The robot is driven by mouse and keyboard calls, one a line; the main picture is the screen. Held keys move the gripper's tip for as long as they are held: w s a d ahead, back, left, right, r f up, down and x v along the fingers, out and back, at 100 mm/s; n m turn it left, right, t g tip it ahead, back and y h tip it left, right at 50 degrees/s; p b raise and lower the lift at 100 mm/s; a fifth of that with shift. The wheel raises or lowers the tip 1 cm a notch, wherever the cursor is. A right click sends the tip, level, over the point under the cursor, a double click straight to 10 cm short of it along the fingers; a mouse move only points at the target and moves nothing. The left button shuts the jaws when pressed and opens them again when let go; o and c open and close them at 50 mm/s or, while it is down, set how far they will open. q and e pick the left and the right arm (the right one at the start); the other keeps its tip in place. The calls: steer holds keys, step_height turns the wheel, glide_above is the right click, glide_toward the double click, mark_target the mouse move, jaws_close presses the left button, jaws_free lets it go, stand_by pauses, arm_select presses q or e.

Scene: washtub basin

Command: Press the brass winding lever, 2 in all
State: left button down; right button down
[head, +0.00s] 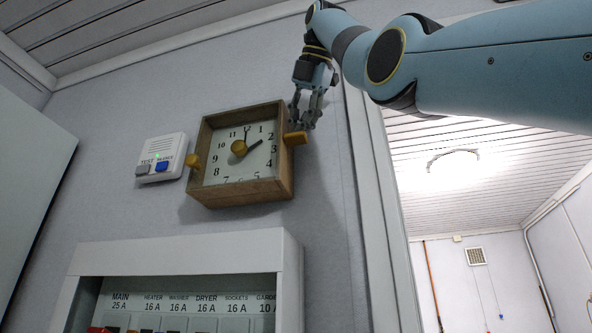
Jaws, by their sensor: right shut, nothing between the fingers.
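A brass lever (296,138) sticks out of the clock's right side. A smaller brass piece (192,161) sticks out on the left side. Which of these is the winding lever is not labelled. My right gripper (303,124) is shut and empty, pointing down just above the right brass lever. Its tips look very close to the lever; I cannot tell whether they touch. My left gripper is not in view.
A white box (161,158) with a grey and a blue button is left of the clock. Below, a white breaker panel (183,252) juts out from the wall. A door frame (378,200) stands right of the clock, with a lit room beyond.

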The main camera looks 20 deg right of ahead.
steer(key=shift+f+b, duration=0.7)
steer(key=shift+f, duration=0.15)
stand_by(0.4)
steer(key=shift+r, duration=0.15)
steer(key=shift+r+p, duration=2.9)
steer(key=shift+p, duration=0.2)
steer(key=shift+r, duration=0.1)
step_height(320, 180, up, 5)
steer(key=p, duration=0.5)
